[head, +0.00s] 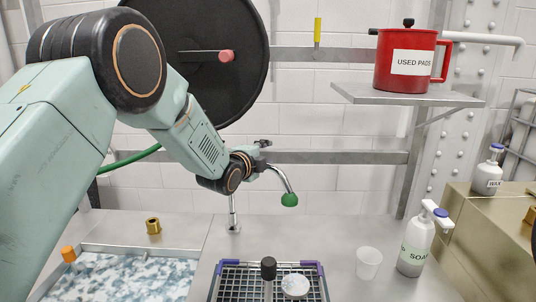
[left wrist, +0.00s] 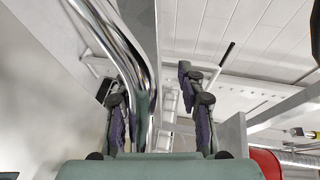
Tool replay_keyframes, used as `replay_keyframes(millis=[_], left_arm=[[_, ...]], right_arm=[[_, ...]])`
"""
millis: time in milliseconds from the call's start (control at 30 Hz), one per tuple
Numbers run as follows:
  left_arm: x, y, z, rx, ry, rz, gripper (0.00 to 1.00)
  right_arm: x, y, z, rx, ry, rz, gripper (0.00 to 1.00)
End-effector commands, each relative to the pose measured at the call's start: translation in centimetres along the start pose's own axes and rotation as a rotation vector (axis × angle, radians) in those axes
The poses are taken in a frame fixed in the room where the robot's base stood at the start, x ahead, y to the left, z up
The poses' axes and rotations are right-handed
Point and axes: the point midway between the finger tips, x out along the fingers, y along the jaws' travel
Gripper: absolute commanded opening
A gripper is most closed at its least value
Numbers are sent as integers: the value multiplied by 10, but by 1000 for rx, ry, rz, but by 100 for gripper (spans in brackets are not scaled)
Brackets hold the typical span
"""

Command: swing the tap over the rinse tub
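The chrome tap stands on the steel counter; its post (head: 233,212) rises behind my left wrist. Its curved spout reaches right and ends in a green nozzle (head: 289,199), short of the space above the drying rack. My left gripper (head: 262,156) is at the upper part of the tap. In the left wrist view the chrome tap tube (left wrist: 125,55) runs down between the two spread fingers (left wrist: 155,90), nearer the left finger. The fingers look open, not closed on it. A tub (head: 185,278) of bluish-white, foamy water, seemingly the rinse tub, is at lower left. My right gripper is not in view.
A black wire rack (head: 232,282) with purple corners holds a dark-knobbed tool and a white round piece. A white cup (head: 369,263) and soap bottle (head: 417,245) stand right. A brass nut (head: 153,226) is behind the tub. A red canister (head: 405,60) sits on a shelf.

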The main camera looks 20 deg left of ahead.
Motion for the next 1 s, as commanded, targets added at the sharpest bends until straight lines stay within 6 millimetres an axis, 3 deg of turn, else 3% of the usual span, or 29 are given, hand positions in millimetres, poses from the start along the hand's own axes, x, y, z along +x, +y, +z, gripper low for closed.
replay_keyframes(millis=[1000], left_arm=[[-50, -7, 35, -2, -1, -2, 39]], right_arm=[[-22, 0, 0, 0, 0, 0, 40]])
